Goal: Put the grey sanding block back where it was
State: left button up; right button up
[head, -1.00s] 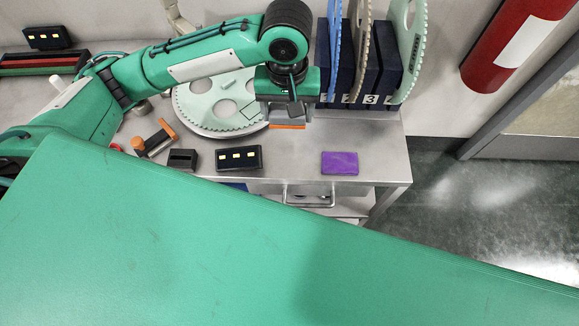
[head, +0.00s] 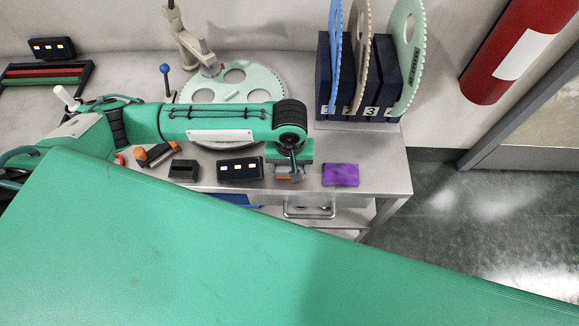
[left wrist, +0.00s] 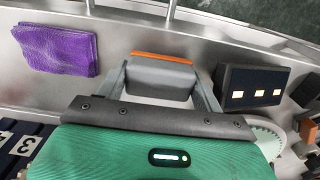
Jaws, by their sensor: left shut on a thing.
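The grey sanding block (left wrist: 160,76), with an orange face, sits between the two fingers of my left gripper (left wrist: 163,84) in the left wrist view. In the head view the left gripper (head: 289,176) is shut on it near the bench's front edge, between the black box with three lit windows (head: 239,169) and the purple cloth (head: 341,175). Only a small grey and orange part of the block shows there. I cannot tell whether the block touches the bench top. My right gripper is not in view.
A dark rack (head: 387,92) holds toothed discs upright at the back right. A pale green toothed disc (head: 262,83) lies behind my arm. A small black slotted block (head: 184,170) stands left of the black box. The bench top (head: 382,160) is bare right of the purple cloth.

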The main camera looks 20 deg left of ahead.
aim_at(289, 166)
pick_arm(q)
jog(key=shift+f, duration=0.85)
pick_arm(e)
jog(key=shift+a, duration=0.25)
pick_arm(q)
jog(key=shift+f, duration=0.1)
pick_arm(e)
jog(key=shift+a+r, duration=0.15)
pick_arm(q)
jog(key=o, duration=0.9)
notch_tip(289, 166, up, 12)
jog(key=shift+r+b, duration=0.1)
jog(key=shift+b, duration=0.4)
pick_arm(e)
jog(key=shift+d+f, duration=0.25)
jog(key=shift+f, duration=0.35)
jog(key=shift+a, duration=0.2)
